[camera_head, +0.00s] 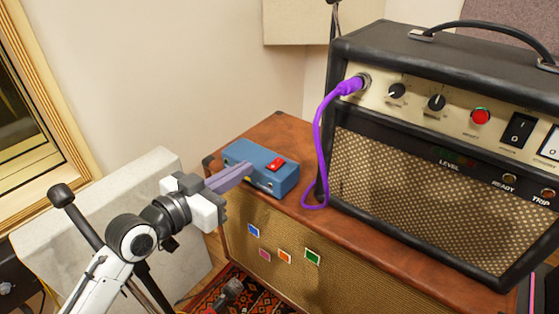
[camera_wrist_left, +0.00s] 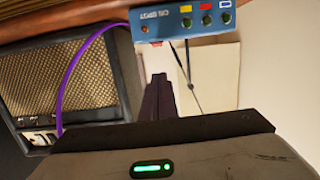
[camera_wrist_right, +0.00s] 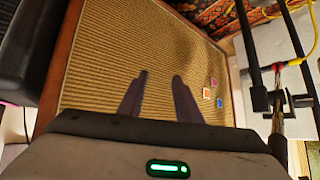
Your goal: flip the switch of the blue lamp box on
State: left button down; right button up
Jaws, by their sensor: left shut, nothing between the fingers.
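The blue lamp box (camera_head: 247,150) sits on the brown cabinet top, left of the amplifier. A red rocker switch (camera_head: 277,164) is on its top; its on or off position is too small to tell. My left gripper (camera_head: 247,171) is shut and empty, its tips at the near side of the box; I cannot tell if they touch it. In the left wrist view, the lamp box (camera_wrist_left: 165,30) shows coloured labels and dark round lamps, beyond the closed left fingers (camera_wrist_left: 158,78). My right gripper (camera_wrist_right: 160,75) is open and empty, facing the cabinet's cloth front.
The amplifier (camera_head: 430,215) with knobs and switches stands to the right. A purple cable (camera_head: 318,140) loops down between it and the box. The cabinet (camera_head: 350,235) has coloured stickers on its front. A pale block (camera_head: 150,180) stands at the left.

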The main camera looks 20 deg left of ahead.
pick_arm(q)
jog(key=r, duration=0.1)
jog(key=b, duration=0.1)
send_over(271, 167)
jog(key=shift+f, duration=0.65)
notch_tip(271, 167, down, 3)
jog(key=shift+r+b, duration=0.2)
jog(key=shift+b, duration=0.35)
jog(key=shift+f, duration=0.5)
pick_arm(e)
jog(key=shift+s+a+f, duration=0.25)
jog(key=shift+s+f, duration=0.4)
jog(key=shift+f, duration=0.2)
